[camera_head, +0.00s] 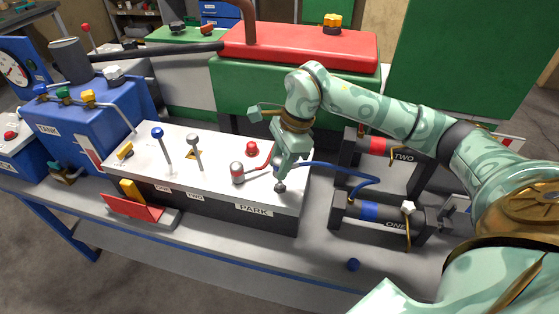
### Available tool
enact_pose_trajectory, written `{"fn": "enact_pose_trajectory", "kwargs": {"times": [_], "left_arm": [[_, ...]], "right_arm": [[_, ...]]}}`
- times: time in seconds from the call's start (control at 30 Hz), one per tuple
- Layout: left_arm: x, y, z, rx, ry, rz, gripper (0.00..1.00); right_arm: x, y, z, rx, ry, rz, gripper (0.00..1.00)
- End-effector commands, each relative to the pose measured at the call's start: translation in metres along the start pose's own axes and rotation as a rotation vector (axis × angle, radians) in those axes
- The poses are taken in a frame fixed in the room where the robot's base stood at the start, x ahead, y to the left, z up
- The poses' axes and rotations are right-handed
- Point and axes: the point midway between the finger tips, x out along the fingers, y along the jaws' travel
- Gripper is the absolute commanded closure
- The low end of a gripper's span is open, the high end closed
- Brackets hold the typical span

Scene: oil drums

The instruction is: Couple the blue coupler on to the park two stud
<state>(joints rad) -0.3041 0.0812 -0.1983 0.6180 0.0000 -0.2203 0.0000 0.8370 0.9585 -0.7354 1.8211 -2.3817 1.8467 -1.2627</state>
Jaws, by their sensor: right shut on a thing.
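My right gripper (283,178) is over the right front part of the white-topped PARK box (228,194). It is shut, and a blue hose (340,168) runs to it from cylinder ONE. The blue coupler itself is mostly hidden by the fingers. A small dark round piece (280,187) shows right under the fingertips; I cannot tell whether it is a stud or part of the coupler, or if anything is seated. A grey coupler with a red band (237,172) stands left of the gripper, with a red hose beside it. My left gripper is out of view.
A red knob (251,148), a blue-topped lever (159,138) and a grey lever (195,145) stand on the box. Cylinders ONE (350,210) and TWO (362,147) lie to the right. The blue tank (80,120) stands left.

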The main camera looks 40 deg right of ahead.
Motion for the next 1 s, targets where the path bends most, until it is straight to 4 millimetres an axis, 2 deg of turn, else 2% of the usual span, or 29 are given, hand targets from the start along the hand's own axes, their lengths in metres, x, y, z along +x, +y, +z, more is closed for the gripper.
{"fn": "enact_pose_trajectory", "kwargs": {"times": [1.0], "left_arm": [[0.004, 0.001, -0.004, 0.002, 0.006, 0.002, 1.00]], "right_arm": [[0.016, 0.000, -0.005, 0.001, 0.000, 0.000, 0.95]]}}
